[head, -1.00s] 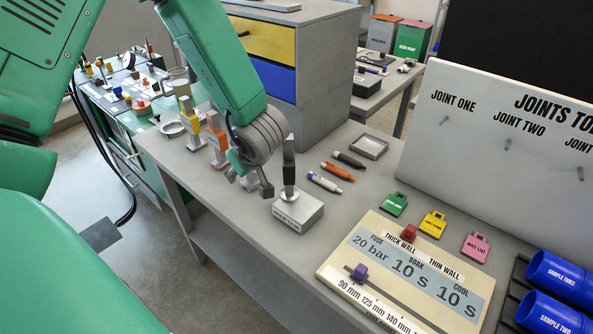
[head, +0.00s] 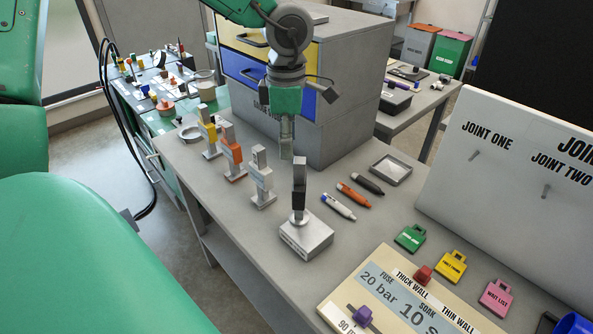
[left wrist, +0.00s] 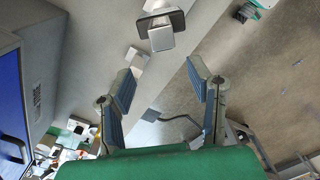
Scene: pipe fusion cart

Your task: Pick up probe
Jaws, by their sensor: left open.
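What looks like the probe (head: 299,184), a dark upright handle with a grey top, stands on a grey labelled block (head: 306,239) on the bench. The label is too small to read. My left gripper (head: 288,140) hangs above the bench, beyond and slightly left of the dark handle, with its fingers pointing down and apart from it. In the left wrist view the two blue-padded fingers (left wrist: 162,72) are spread with nothing held between them. A grey block-like piece (left wrist: 160,38) shows past the fingertips; I cannot tell which object it is. My right gripper is not in view.
Grey, orange and yellow upright pieces (head: 262,180) stand in a row left of the handle. Several pens (head: 339,206) and a small tray (head: 391,169) lie to its right. A drawer cabinet (head: 345,75) stands close behind my gripper. A settings board (head: 400,300) lies in front right.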

